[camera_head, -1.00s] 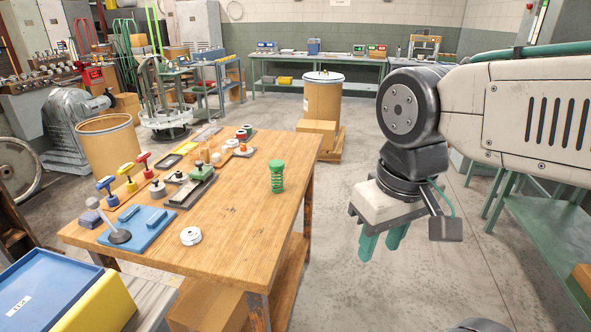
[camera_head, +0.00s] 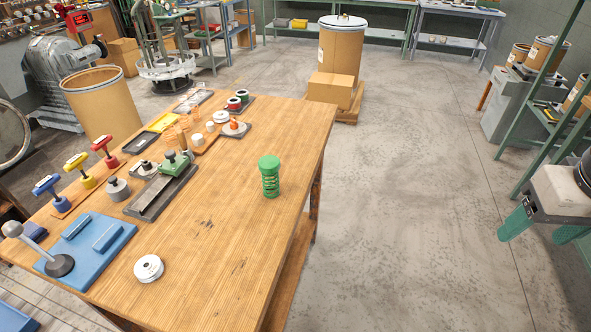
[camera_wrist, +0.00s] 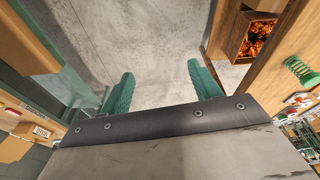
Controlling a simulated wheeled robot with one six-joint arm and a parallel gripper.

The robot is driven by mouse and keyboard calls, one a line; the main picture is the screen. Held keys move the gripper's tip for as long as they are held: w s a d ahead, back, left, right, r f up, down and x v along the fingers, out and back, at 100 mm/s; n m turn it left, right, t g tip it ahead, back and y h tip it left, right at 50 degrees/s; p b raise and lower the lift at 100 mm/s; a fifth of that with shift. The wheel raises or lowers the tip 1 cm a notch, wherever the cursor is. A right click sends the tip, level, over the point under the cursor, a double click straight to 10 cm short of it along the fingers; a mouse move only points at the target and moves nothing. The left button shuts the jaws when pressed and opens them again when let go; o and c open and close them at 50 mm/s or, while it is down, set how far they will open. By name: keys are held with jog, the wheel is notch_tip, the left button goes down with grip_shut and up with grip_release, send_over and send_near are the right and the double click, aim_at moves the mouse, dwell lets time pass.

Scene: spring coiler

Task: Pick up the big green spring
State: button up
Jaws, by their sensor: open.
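The big green spring (camera_head: 269,178) stands upright on the wooden table (camera_head: 235,245), near its right edge, in the head view. It also shows at the right side of the wrist view (camera_wrist: 301,72). My gripper (camera_head: 546,228) is at the right edge of the head view, off the table and well to the right of the spring. Its two green fingers are apart, with only grey floor between them in the wrist view (camera_wrist: 160,90). Part of the gripper is cut off by the head view's edge.
The table's left part holds a blue block tray (camera_head: 85,245), a white roll (camera_head: 148,268), coloured stamp-like tools and small parts. Table surface around the spring is clear. Open floor (camera_head: 400,200) lies between table and gripper. Green shelving (camera_head: 540,120) stands at right.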

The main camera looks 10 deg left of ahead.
aim_at(276, 181)
jog(key=w+a+f+n+t+y, duration=0.2)
jog(key=w+a+f+n+t, duration=0.15)
jog(key=w+a, duration=0.5)
jog(key=w+a+f+n+t+y, duration=0.15)
jog(key=w+a+f, duration=0.35)
jog(key=w, duration=0.6)
jog(key=a+f+n+y, duration=0.1)
jog(key=a+f+y, duration=0.1)
jog(key=a, duration=0.6)
jog(key=s+a+f+n+y, duration=0.1)
jog(key=a+f+n+y, duration=0.1)
jog(key=a, duration=0.6)
jog(key=s+a+f+n+y, duration=0.1)
jog(key=a+f+n+y, duration=0.1)
jog(key=a, duration=0.5)
jog(key=shift+a+f+y, duration=0.4)
jog(key=shift+f+y, duration=0.15)
jog(key=shift+y, duration=0.4)
jog(key=x, duration=0.7)
jog(key=shift+s+a, duration=0.1)
jog(key=shift+a, duration=0.35)
jog(key=c, duration=1.1)
